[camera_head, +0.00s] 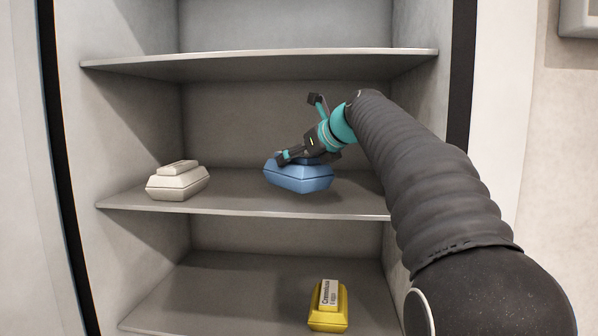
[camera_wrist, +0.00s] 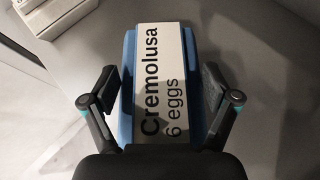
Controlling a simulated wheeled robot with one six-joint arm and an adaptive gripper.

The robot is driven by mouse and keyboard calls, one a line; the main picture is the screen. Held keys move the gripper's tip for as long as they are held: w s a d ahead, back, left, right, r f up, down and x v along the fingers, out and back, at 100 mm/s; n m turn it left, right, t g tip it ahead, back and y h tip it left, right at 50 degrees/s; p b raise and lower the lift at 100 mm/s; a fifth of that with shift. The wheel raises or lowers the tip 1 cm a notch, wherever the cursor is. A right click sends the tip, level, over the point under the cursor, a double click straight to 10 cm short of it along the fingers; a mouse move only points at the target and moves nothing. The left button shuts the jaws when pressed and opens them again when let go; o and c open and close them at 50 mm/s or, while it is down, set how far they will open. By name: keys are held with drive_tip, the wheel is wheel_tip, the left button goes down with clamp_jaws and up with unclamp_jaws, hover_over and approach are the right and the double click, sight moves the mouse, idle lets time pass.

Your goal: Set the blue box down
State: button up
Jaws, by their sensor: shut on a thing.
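The blue box (camera_head: 298,178) is an egg box at the middle shelf (camera_head: 240,203), right of centre in the head view. My gripper (camera_head: 303,157) reaches down on its upper part from the right and is shut on it. In the wrist view, the gripper's pads (camera_wrist: 159,84) stand on both sides of the box's raised top, and blue edges of the box (camera_wrist: 127,95) show beside a white label reading "Cremolusa 6 eggs". The box looks roughly level. I cannot tell whether its underside touches the shelf.
A white egg box (camera_head: 177,183) stands on the same shelf at the left, with a clear gap between the two. A yellow egg box (camera_head: 328,308) stands on the lower shelf (camera_head: 215,290). The upper shelf (camera_head: 260,63) hangs above my gripper.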

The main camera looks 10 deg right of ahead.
wheel_tip(320, 180, down, 3)
drive_tip(key=shift+r+b, duration=0.15)
drive_tip(key=shift+b, duration=0.35)
drive_tip(key=shift+r, duration=0.1)
drive_tip(key=o, duration=1.3)
drive_tip(key=shift+o, duration=0.2)
drive_tip(key=shift+s+d+r, duration=0.15)
drive_tip(key=shift+s, duration=0.15)
drive_tip(key=p+v, duration=0.1)
drive_tip(key=v, duration=1)
drive_tip(key=shift+s+p, duration=0.2)
drive_tip(key=shift+p, duration=0.1)
